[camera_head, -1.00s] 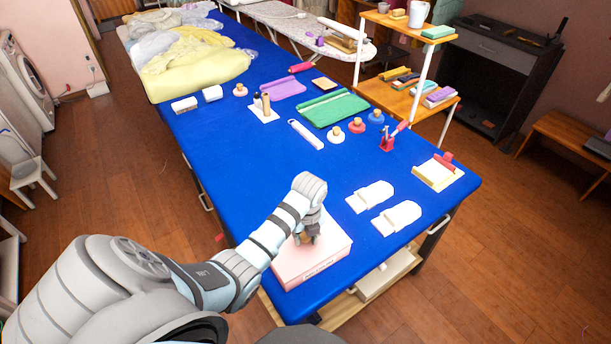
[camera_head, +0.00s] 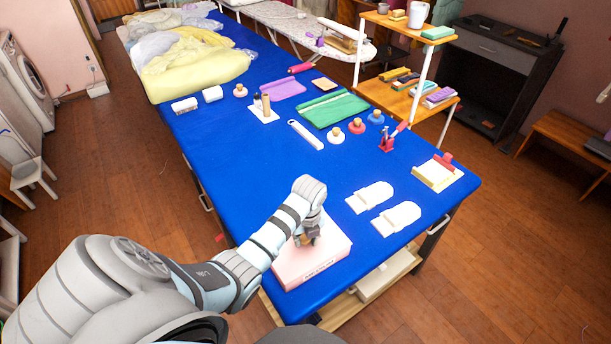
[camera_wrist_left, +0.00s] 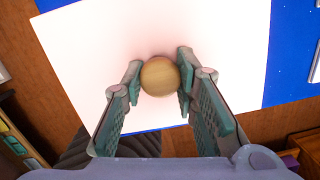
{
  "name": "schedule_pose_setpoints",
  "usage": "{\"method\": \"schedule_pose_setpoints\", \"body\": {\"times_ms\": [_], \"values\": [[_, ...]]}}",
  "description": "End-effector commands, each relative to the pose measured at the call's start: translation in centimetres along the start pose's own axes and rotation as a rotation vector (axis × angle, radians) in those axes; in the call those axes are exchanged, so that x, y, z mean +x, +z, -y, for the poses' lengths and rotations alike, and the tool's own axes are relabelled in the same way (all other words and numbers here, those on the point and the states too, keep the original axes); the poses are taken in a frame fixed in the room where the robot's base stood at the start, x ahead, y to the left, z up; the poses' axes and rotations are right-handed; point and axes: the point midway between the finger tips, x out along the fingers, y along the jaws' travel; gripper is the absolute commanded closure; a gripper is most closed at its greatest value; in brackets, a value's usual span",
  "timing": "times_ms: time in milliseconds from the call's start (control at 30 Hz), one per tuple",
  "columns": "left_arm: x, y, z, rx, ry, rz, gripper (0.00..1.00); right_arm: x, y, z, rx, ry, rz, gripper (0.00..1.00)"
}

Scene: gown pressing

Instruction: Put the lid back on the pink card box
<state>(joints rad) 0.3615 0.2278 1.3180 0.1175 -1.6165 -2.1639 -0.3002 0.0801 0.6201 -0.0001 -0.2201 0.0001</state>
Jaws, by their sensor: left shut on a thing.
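The pink card box (camera_head: 315,262) stands near the front edge of the blue table, with a pale pink flat top. In the left wrist view the lid (camera_wrist_left: 170,45) fills most of the picture, with a round wooden knob (camera_wrist_left: 160,76) on it. My left gripper (camera_head: 309,238) is over the box top. In the left wrist view its fingers (camera_wrist_left: 159,84) are shut on the knob from both sides. The lid appears to lie on the box; whether it is fully seated I cannot tell. My right gripper is not in view.
Two white padded pieces (camera_head: 370,197) lie right of the box, and a cream block with a red clip (camera_head: 438,173) is beyond them. The blue table (camera_head: 235,165) is clear behind and left of the box. Round knobbed pieces (camera_head: 356,126) stand farther back.

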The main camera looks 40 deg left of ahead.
Motion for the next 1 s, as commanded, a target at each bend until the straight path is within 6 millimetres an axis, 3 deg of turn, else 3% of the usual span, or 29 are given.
{"method": "schedule_pose_setpoints", "body": {"times_ms": [333,367,500,700,867,1000], "values": [[0.04,-0.01,0.00,0.000,0.000,0.000,1.00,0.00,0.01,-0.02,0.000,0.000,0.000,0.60],[0.04,-0.01,0.00,0.000,0.000,0.000,0.72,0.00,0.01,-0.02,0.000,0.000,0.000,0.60],[0.04,-0.02,0.00,0.000,0.000,0.000,0.50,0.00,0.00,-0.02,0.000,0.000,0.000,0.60],[0.04,-0.01,0.00,0.000,0.000,0.000,0.50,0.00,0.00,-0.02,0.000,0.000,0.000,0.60],[0.04,-0.02,-0.01,0.000,0.001,0.000,0.30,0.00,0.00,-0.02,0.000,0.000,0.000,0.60],[0.04,-0.02,-0.01,0.000,0.001,0.000,0.30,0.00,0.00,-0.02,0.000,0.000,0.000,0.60]]}}
